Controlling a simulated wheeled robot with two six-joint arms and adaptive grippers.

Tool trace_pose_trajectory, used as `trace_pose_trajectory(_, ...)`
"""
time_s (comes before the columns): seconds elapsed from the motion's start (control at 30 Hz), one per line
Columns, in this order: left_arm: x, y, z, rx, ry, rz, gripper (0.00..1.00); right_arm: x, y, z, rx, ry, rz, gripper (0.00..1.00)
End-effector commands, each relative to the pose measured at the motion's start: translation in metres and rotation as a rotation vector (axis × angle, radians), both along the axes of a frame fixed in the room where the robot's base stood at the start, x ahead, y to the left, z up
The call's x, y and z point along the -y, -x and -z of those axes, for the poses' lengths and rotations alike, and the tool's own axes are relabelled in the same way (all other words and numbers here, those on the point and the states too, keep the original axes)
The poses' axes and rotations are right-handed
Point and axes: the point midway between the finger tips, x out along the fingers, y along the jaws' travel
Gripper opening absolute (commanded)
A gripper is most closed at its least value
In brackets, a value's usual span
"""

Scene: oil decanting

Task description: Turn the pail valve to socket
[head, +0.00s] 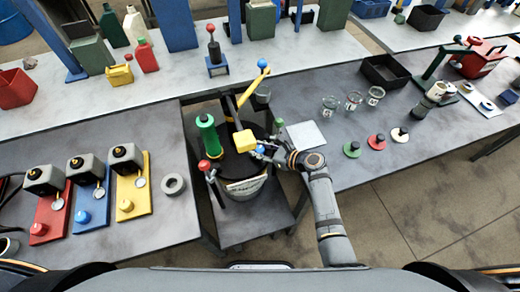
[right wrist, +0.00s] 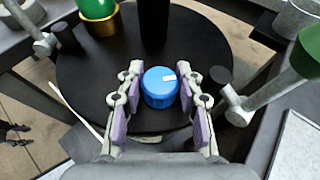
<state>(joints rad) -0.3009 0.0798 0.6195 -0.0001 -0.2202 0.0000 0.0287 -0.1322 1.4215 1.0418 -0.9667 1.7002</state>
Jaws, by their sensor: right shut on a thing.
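The pail (head: 246,188) stands on a low stand, with a round black lid (right wrist: 90,75) on top. A round blue knob (right wrist: 161,88) with a white mark sits on the lid; I take it for the pail valve. It also shows small in the head view (head: 260,149). My right gripper (right wrist: 160,100) is shut on the blue knob, one finger on each side. In the head view my right gripper (head: 268,150) reaches in from the right over the lid. I cannot make out which part is the socket.
A green cylinder (head: 208,137), a yellow block (head: 245,140) and a yellow lever (head: 250,87) rise around the lid. Clamp-like arms flank it. Colored valve stations (head: 86,205) stand left; glass jars (head: 353,100) and small discs (head: 376,141) lie right.

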Motion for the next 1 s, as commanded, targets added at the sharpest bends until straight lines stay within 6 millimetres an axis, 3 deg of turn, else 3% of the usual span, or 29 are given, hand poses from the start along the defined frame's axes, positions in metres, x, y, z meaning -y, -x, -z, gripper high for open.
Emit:
trace_pose_trajectory(0.6,0.0,-0.002,0.023,0.003,0.0,0.0,0.4,0.001,-0.002,0.002,0.001,0.001,-0.44,0.04)
trace_pose_trajectory(1.0,0.0,-0.002,0.032,0.003,0.0,0.0,0.4,0.0,-0.001,0.001,0.0,0.0,-0.572,0.04)
